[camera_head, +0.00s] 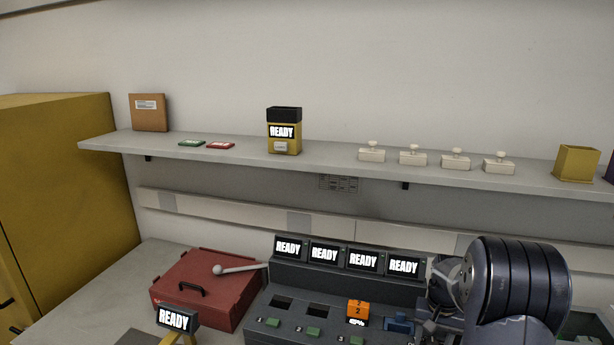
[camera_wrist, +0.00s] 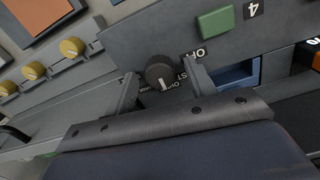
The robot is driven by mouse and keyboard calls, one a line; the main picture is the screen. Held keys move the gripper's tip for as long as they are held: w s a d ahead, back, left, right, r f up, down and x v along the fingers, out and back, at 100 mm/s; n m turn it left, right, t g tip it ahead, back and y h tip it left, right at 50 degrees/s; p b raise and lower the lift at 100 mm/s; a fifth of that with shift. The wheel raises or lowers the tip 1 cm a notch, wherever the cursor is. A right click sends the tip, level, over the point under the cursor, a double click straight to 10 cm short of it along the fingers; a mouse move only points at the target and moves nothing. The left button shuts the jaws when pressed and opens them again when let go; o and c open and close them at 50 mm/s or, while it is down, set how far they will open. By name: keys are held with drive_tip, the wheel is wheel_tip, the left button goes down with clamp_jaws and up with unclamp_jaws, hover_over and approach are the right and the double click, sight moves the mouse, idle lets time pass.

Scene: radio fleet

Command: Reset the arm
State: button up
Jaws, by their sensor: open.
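In the wrist view my gripper (camera_wrist: 166,76) is open, with one finger on each side of a dark round knob (camera_wrist: 160,71) on a grey panel. The print around the knob is partly hidden; I cannot tell whether the fingers touch it. In the head view my arm's dark wrist stands at the right end of the grey console (camera_head: 290,262) and hides part of it. My fingertips are hidden there.
The console has several READY screens, green buttons, an orange block (camera_head: 358,310) and a blue piece (camera_head: 398,322). A red case (camera_head: 208,290) with a lever is left of it. The shelf (camera_head: 330,165) above holds a yellow READY device (camera_head: 284,140) and several white stamp-like items.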

drive_tip(key=n+p, duration=0.2)
drive_tip(key=n, duration=0.4)
drive_tip(key=shift+r, duration=0.1)
drive_tip(key=shift+n, duration=0.3)
wheel_tip(320, 180, up, 4)
drive_tip(key=shift+r+b, duration=0.15)
drive_tip(key=shift+b, duration=0.3)
drive_tip(key=shift+r, duration=0.15)
